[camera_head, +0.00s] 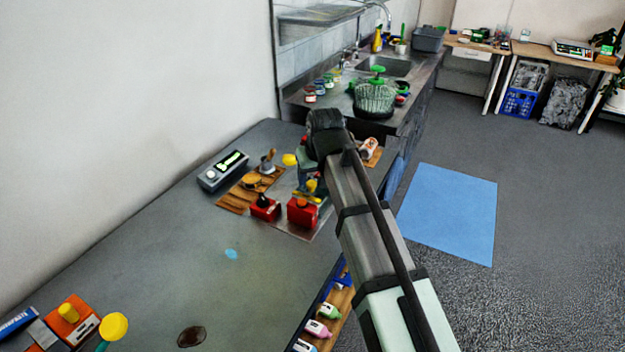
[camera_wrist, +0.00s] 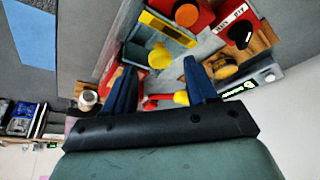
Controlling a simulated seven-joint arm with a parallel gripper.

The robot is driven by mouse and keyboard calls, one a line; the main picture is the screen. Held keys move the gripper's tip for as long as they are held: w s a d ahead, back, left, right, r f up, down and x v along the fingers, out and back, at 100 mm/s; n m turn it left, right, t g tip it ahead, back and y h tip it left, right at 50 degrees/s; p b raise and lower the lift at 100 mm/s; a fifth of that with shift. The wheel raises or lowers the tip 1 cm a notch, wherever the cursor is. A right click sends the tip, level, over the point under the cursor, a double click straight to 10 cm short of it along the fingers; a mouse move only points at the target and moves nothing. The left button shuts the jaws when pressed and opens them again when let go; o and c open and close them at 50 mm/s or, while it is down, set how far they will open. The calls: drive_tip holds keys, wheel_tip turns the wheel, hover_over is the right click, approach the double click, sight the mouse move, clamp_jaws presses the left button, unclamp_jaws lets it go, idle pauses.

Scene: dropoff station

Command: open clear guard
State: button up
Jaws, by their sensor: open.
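My gripper (camera_wrist: 162,85) shows in the wrist view as two dark blue fingers, spread apart with nothing held between them. Beyond the fingertips is a grey piece with a yellow edge (camera_wrist: 167,27) and a yellow round knob (camera_wrist: 160,57). I cannot tell for certain whether this piece is the clear guard. A yellow ball (camera_wrist: 181,97) and a red part lie between and below the fingers. In the head view my arm's end covers part of this group, and the fingertips are hard to make out. A red box with an orange button (camera_head: 302,210) stands close by.
A red box with a black knob (camera_head: 264,207) stands left of it. A wooden board (camera_head: 236,197) with small items and a grey device with a green display (camera_head: 223,170) are further left. The near table middle is mostly clear. A sink counter (camera_head: 300,100) stands behind.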

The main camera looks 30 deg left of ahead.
sight(314, 192)
drive_tip(key=shift+x, duration=1.3)
clamp_jaws()
